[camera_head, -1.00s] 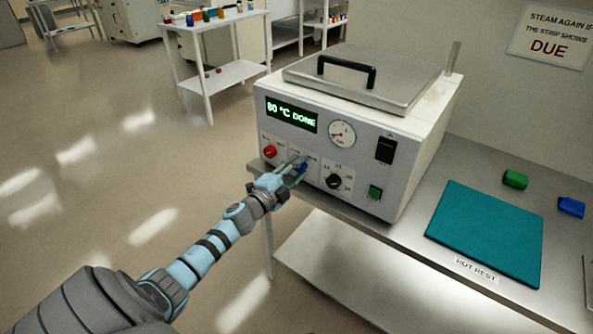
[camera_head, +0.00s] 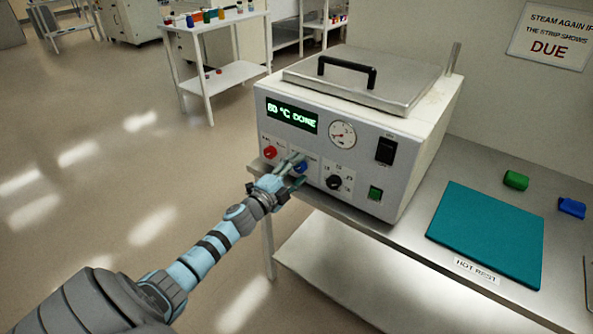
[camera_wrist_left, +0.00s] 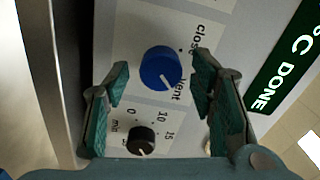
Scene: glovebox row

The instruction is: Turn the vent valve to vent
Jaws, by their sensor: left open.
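The vent valve is a blue round knob (camera_head: 300,167) on the front panel of the white steam unit (camera_head: 420,140). In the left wrist view the blue knob (camera_wrist_left: 160,68) shows whole, and its white pointer line points toward the printed word "vent". The "close" label (camera_wrist_left: 193,38) is on the other side of that scale. My left gripper (camera_head: 297,173) is open in front of the knob. In the left wrist view its two green-padded fingers stand on either side of the knob, with gaps to both. My right gripper is out of view.
A red knob (camera_head: 269,153) and a black timer knob (camera_head: 334,182) flank the blue one. The display (camera_head: 292,115) reads "60 °C DONE". The gauge (camera_head: 342,134), black switch (camera_head: 386,150) and green button (camera_head: 375,192) are nearby. A teal mat (camera_head: 487,232) lies right.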

